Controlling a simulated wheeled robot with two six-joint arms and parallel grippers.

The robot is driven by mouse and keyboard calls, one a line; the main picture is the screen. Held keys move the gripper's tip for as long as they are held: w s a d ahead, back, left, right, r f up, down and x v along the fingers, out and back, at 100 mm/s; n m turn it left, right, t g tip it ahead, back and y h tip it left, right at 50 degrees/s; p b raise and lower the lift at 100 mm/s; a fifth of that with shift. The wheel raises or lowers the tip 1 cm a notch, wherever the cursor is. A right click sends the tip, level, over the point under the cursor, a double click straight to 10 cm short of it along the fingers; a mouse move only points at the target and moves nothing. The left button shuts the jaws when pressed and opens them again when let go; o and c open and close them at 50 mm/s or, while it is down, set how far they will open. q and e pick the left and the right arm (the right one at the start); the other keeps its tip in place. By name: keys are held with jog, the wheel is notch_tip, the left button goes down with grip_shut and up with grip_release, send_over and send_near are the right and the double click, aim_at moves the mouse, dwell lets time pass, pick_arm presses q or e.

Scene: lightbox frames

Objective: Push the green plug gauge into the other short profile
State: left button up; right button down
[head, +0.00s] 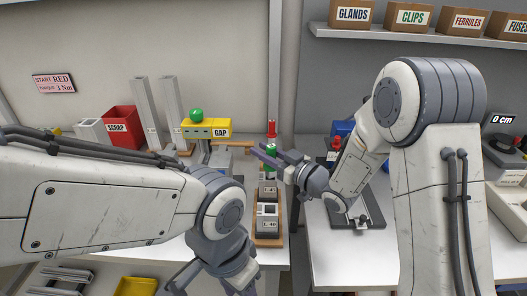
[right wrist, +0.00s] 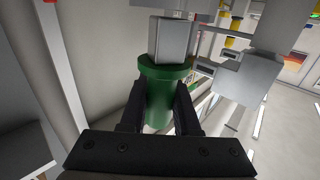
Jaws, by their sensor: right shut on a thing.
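My right gripper (head: 268,156) is shut on the green plug gauge (head: 270,149), above the far end of the wooden tray. In the right wrist view, the fingers close around its green handle (right wrist: 163,92), with a grey square block at its collar. Two short grey profiles stand in the tray: the nearer one (head: 267,224) is marked L=46, and the farther one (head: 267,189) has its label partly hidden. I cannot tell whether the gauge touches the farther profile. My left gripper (head: 225,286) is low at the front, cut off by the bottom edge.
A red-topped gauge (head: 271,129) stands behind the green one. A yellow GAP block (head: 205,128) with a green ball, a red SCRAP bin (head: 119,125) and tall profiles (head: 147,112) stand at the back left. A dark fixture (head: 371,211) lies on the right table.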

pick_arm(q)
jog(key=shift+f+b, duration=0.8)
dwell(2.9)
jog(key=shift+r, duration=0.1)
dwell(0.4)
